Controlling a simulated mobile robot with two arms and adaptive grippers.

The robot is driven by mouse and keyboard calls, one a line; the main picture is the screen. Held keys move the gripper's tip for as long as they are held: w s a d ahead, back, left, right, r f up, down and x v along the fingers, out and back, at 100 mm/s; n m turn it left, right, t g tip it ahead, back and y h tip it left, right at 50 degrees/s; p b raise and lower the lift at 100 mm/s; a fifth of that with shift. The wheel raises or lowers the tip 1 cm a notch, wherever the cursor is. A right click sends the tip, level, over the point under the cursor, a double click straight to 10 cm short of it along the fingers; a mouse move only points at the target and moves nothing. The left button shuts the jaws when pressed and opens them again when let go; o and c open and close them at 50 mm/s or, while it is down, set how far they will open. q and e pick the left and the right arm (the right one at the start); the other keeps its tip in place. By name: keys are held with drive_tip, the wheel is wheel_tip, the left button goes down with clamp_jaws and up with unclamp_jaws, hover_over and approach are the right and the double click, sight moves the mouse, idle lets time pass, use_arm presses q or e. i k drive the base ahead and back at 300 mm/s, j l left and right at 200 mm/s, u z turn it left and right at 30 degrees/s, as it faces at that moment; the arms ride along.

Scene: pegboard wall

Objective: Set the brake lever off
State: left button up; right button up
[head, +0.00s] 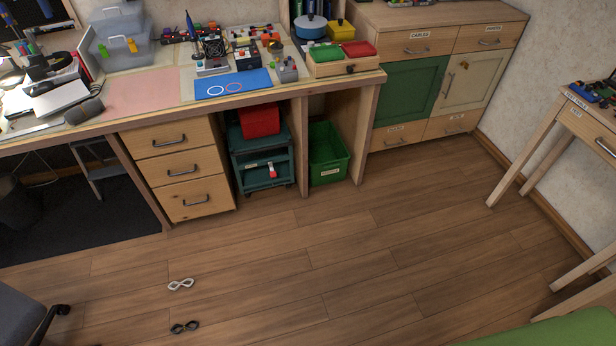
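A teal cart (257,174) stands under the workbench, between the drawer unit and a wooden side panel. A red box (260,121) sits on top of it. Neither of my grippers is in the head view, so nothing shows near the cart.
A green bin (328,154) stands right of the cart. A wooden drawer unit (183,166) stands left. Two small figure-eight-shaped items, one white (181,284) and one dark (185,327), lie on the floor. The wooden floor (350,250) before the cart is otherwise largely clear.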

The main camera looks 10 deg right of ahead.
sight(272, 173)
drive_tip(key=i+l, duration=0.3)
drive_tip(key=l, duration=0.2)
drive_tip(key=i+l+z, duration=0.1)
drive_tip(key=i+l, duration=0.2)
drive_tip(key=l, duration=0.15)
drive_tip(key=i+l+z, duration=0.1)
drive_tip(key=i+l, duration=0.25)
drive_tip(key=l, duration=0.1)
